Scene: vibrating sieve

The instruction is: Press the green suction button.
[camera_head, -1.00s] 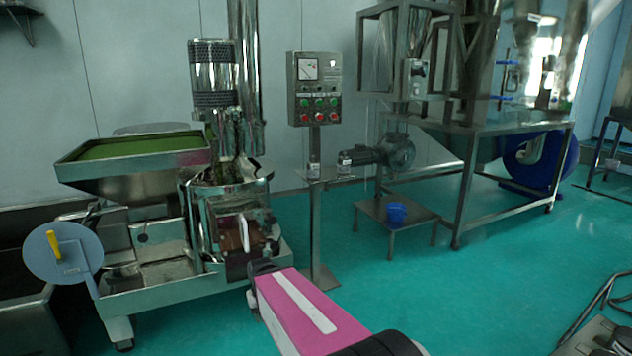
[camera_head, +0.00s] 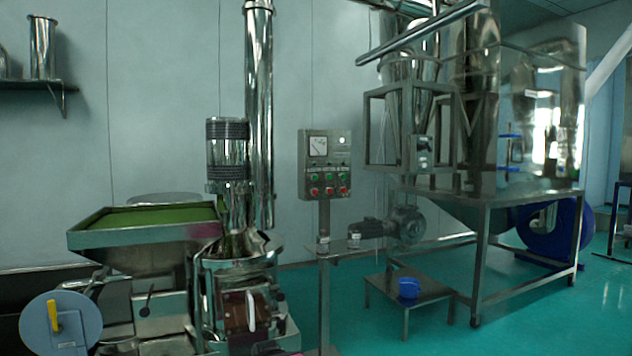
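A steel control box (camera_head: 326,150) stands on a post (camera_head: 324,270) near the middle of the head view. It has a white dial (camera_head: 317,146) at its upper left and a label strip too small to read. Below the strip is a row of green buttons (camera_head: 328,177) above a row of red buttons (camera_head: 329,190). I cannot tell which green button is the suction one. The box front is unobstructed. My gripper is not in view; only a small dark part, likely of my arm, shows at the bottom edge.
A steel machine with a green-topped hopper (camera_head: 145,228) stands left of the box. Right of it are a motor (camera_head: 405,226), a low table (camera_head: 431,289) with a blue container (camera_head: 409,287), and a large steel frame (camera_head: 480,245). Green floor (camera_head: 380,335) is open in front.

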